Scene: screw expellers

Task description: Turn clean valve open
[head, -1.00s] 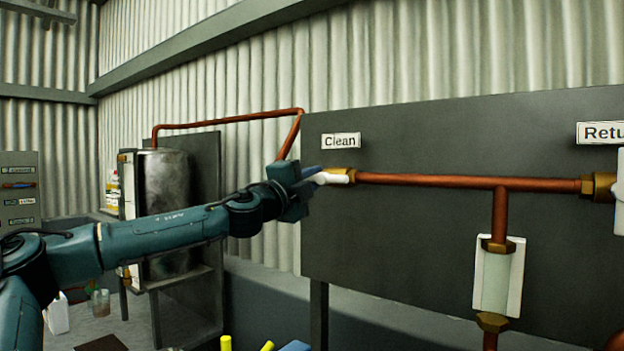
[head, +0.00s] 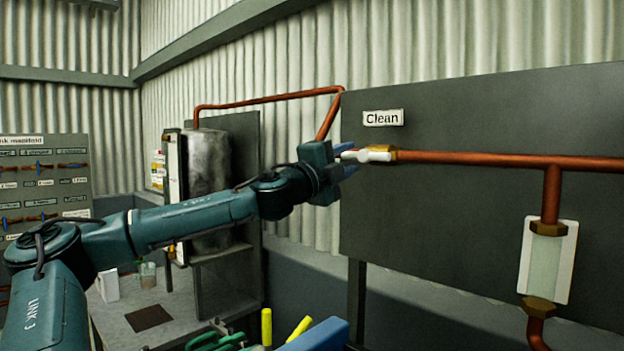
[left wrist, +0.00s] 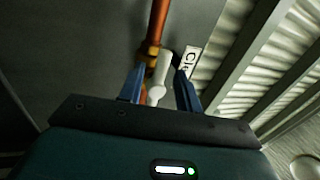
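The clean valve (head: 376,154) is a white handle on a brass fitting at the left end of the copper pipe, below the "Clean" label (head: 383,118). My left gripper (head: 347,159) is at the handle's left end, with its blue fingers apart. In the left wrist view, the white handle (left wrist: 160,75) lies between the two fingers (left wrist: 160,88), with gaps showing beside it. The handle points roughly along the pipe towards the gripper. I see no firm grip on it. My right gripper is not in view.
The dark panel (head: 450,220) carries the copper pipe (head: 480,159) and a sight glass (head: 547,262) to the right. A metal tank (head: 207,160) stands behind my left arm. Tools with yellow handles (head: 266,326) and a blue object (head: 322,336) are at the bottom.

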